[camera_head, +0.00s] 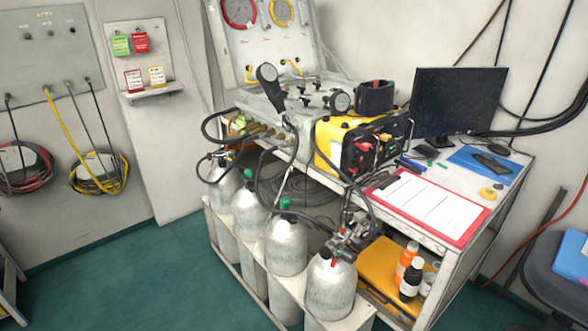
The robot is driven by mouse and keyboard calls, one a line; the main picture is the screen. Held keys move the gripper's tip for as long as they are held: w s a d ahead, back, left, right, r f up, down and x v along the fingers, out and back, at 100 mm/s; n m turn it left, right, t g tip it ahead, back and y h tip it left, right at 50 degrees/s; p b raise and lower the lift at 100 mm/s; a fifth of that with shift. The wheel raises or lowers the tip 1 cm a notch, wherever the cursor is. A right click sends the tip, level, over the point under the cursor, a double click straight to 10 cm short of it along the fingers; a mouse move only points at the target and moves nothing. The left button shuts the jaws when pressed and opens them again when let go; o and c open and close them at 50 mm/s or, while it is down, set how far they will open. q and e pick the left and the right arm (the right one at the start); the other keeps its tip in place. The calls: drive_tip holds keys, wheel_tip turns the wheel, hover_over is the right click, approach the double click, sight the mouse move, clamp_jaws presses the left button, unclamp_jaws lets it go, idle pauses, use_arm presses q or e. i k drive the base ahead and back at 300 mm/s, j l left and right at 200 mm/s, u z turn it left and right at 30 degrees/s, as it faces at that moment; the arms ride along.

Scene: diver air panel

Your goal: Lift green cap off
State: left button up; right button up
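Several silver gas cylinders stand in a row in a rack at the front left of the bench. One green cap (284,203) sits on top of a middle cylinder (286,247). Another green cap (247,173) sits on top of the cylinder behind it (249,212). The nearest cylinder (331,287) carries a metal valve fitting (350,236) with a hose. The farthest cylinder (225,180) also has a fitting with a hose. Neither of my grippers shows in this view.
Black hoses hang close around the capped cylinders. The white rack (252,275) encloses the cylinders. A yellow case (343,145), red clipboard (428,205) and monitor (457,100) stand on the bench. Bottles (411,280) stand below. Green floor (130,285) at left is clear.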

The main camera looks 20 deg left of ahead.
sight(247, 173)
drive_tip(key=i+j+z, duration=0.25)
drive_tip(key=j, duration=0.3)
drive_tip(key=i+j+z, duration=0.2)
drive_tip(key=j, duration=0.35)
drive_tip(key=j+z, duration=0.25)
drive_tip(key=j, duration=0.3)
drive_tip(key=j+z, duration=0.2)
drive_tip(key=j, duration=0.4)
drive_tip(key=i, duration=0.05)
